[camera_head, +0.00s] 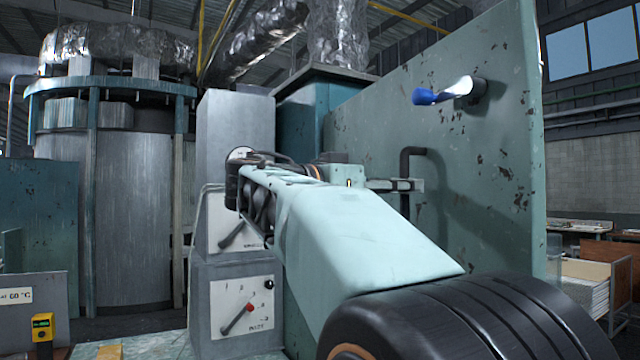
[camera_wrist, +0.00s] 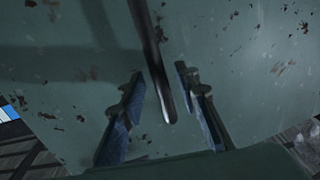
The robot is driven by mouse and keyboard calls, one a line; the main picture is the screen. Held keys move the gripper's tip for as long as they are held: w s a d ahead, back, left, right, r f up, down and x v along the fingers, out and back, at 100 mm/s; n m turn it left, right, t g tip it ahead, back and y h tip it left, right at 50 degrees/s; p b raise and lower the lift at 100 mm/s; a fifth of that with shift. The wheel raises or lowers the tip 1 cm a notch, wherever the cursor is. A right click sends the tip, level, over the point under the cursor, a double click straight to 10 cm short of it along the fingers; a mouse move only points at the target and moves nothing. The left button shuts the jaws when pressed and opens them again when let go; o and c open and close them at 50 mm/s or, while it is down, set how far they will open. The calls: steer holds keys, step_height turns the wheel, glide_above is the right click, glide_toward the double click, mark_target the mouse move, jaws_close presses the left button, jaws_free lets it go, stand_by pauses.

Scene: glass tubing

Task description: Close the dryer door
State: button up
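The dryer door (camera_head: 490,215) is a large, worn green panel on the right. It stands swung out from the teal dryer body (camera_head: 302,115). A dark bent handle (camera_head: 405,166) is on its face, and a lever with a blue grip (camera_head: 428,97) sits higher up. My gripper (camera_head: 405,186) is at the handle, partly hidden by my arm. In the wrist view my gripper (camera_wrist: 159,73) is open, with one finger on each side of the dark handle bar (camera_wrist: 153,60). The fingers look apart from the bar. The door face (camera_wrist: 225,45) fills the background.
A grey control cabinet (camera_head: 234,275) with dial panels stands left of my arm. A large metal tank (camera_head: 132,200) is behind at the left. A yellow device (camera_head: 43,327) is at lower left. Shelving (camera_head: 590,290) stands beyond the door at the right.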

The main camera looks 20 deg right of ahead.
steer(key=shift+d, duration=0.7)
jaws_close()
